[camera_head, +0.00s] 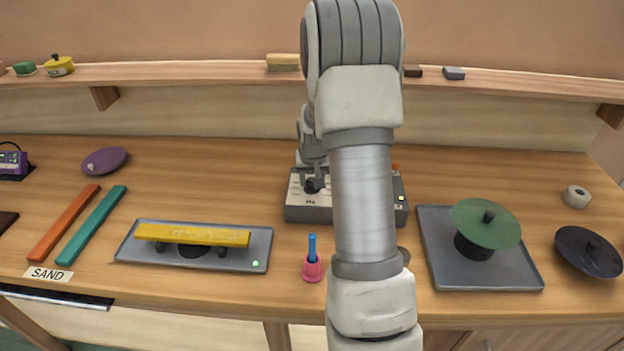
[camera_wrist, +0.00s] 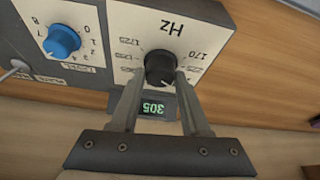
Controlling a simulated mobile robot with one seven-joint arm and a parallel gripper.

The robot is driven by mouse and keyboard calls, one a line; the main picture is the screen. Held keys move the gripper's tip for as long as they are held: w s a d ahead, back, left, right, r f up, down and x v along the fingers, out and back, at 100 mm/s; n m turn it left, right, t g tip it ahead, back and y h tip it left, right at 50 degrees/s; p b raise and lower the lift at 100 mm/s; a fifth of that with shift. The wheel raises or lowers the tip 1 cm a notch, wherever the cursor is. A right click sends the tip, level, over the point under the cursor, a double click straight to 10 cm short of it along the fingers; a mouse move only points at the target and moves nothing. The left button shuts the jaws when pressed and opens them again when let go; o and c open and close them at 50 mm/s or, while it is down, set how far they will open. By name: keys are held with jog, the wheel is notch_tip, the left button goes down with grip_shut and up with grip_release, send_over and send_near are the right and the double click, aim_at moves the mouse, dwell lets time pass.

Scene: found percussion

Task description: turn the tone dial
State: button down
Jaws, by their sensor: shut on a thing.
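The black tone dial (camera_wrist: 159,68) sits on a light panel marked Hz, with numbers printed around it. My gripper (camera_wrist: 161,79) is shut on this dial, one finger on each side. A small display (camera_wrist: 153,106) below the dial in the wrist view shows green digits, upside down, that seem to read 305.
A grey tray (camera_head: 130,250) with a yellow bar (camera_head: 195,234) lies left. Another tray (camera_head: 480,282) with a green disc (camera_head: 470,222) lies right. A shelf (camera_head: 190,73) runs behind.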

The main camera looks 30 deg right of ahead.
jog(key=shift+f, duration=0.1)
jog(key=shift+w+a+m+g+h+b, duration=0.15)
jog(key=shift+m+g+h+b, duration=0.15)
jog(key=shift+m+b, duration=0.65)
jog(key=shift+m+g+h, duration=0.5)
jog(key=shift+m, duration=1.35)
jog(key=shift+c, duration=1.9)
grip_release()
jog(key=v, duration=1.7)
jog(key=shift+r, duration=0.3)
